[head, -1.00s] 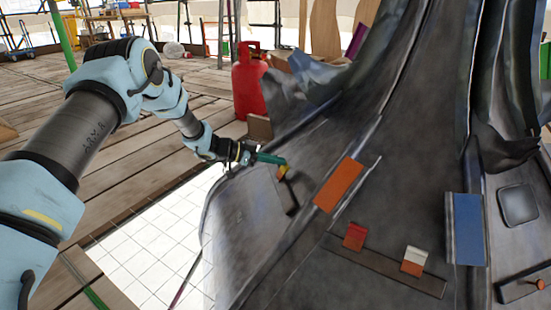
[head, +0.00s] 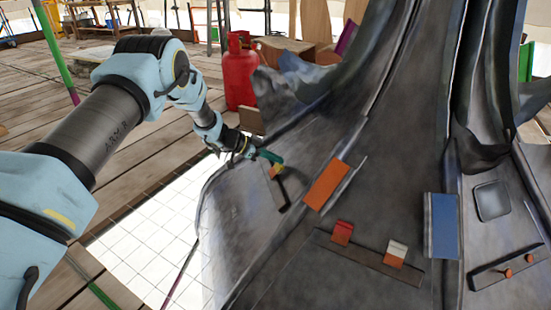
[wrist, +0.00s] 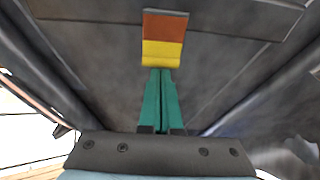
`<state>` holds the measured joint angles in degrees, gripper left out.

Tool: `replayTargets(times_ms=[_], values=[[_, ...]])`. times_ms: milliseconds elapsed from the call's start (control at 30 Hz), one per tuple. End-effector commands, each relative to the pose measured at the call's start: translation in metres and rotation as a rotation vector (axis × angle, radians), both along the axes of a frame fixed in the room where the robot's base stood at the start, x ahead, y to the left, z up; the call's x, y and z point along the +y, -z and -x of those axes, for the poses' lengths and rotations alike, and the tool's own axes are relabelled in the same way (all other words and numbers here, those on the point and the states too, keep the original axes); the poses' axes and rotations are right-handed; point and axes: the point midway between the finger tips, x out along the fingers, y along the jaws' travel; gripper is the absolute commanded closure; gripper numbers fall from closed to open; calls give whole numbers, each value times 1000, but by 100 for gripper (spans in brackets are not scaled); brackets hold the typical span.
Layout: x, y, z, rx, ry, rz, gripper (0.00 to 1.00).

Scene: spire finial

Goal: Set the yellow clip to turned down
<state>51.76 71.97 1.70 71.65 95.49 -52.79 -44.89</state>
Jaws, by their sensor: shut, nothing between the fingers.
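The yellow clip (wrist: 162,53) shows in the wrist view as a small block, yellow on the near part and orange-brown on the far part. In the head view the clip (head: 276,170) is small, at the top of a dark strip on the grey metal surface. My gripper (wrist: 161,72) has its two green fingers together, with nothing between them. The fingertips are right at the yellow edge of the clip; I cannot tell whether they touch it. In the head view my gripper (head: 279,160) is at the clip, partly covering it.
An orange panel (head: 327,185) stands to the right of the clip. Farther right are a red block (head: 342,232), a white-and-orange block (head: 396,254) on a dark bar, and a blue panel (head: 442,226). A red gas cylinder (head: 240,75) stands behind.

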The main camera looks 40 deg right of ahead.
Motion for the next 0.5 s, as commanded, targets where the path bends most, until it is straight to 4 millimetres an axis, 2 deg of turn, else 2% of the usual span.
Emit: replayTargets(times_ms=[500], values=[[15,1,-9,-1,0,-1,100]])
